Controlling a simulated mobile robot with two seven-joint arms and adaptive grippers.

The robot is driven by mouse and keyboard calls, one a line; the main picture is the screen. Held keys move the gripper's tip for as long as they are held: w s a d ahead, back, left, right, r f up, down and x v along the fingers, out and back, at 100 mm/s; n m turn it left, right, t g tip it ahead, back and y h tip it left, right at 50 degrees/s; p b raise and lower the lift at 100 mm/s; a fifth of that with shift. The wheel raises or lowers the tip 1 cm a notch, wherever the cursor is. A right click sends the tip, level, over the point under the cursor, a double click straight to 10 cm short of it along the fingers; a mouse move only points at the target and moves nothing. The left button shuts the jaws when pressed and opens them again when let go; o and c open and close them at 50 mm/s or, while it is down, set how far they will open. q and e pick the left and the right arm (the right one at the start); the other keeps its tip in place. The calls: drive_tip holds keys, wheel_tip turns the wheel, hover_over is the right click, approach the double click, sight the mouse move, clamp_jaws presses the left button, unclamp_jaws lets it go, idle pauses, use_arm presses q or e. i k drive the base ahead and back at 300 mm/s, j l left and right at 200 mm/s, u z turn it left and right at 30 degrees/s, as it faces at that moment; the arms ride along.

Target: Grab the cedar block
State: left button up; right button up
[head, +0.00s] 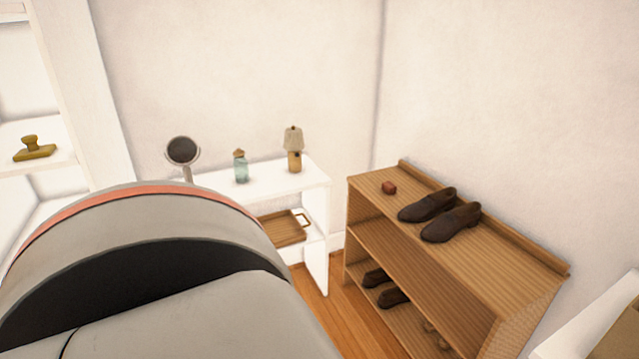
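A small reddish-brown block (389,188), which looks like the cedar block, sits on the top of a wooden shoe rack (520,262), near its far left corner. A pair of dark brown shoes (440,213) stands on the same top, just right of the block and apart from it. A large grey part of my own body fills the lower left of the head view. Neither of my grippers shows, so I cannot see them relative to the block.
A white shelf unit (318,262) left of the rack bears a round mirror (182,151), a glass bottle (241,168) and a small lamp (294,150). A wooden tray (280,232) lies on its lower shelf. More shoes (390,295) sit inside the rack. Wooden floor (338,310) shows between the units.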

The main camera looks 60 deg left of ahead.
sight(389, 188)
drive_tip(key=u, duration=1.45)
drive_tip(key=i+j+z, duration=0.1)
drive_tip(key=z, duration=0.3)
drive_tip(key=j+z, duration=0.1)
drive_tip(key=z, duration=0.3)
drive_tip(key=i+j+z, duration=0.15)
drive_tip(key=z, duration=0.25)
drive_tip(key=i+j+z, duration=0.1)
drive_tip(key=j+z, duration=0.2)
drive_tip(key=j, duration=0.15)
drive_tip(key=j+z, duration=0.25)
drive_tip(key=j, duration=0.2)
drive_tip(key=j+z, duration=0.3)
drive_tip(key=j, duration=1.65)
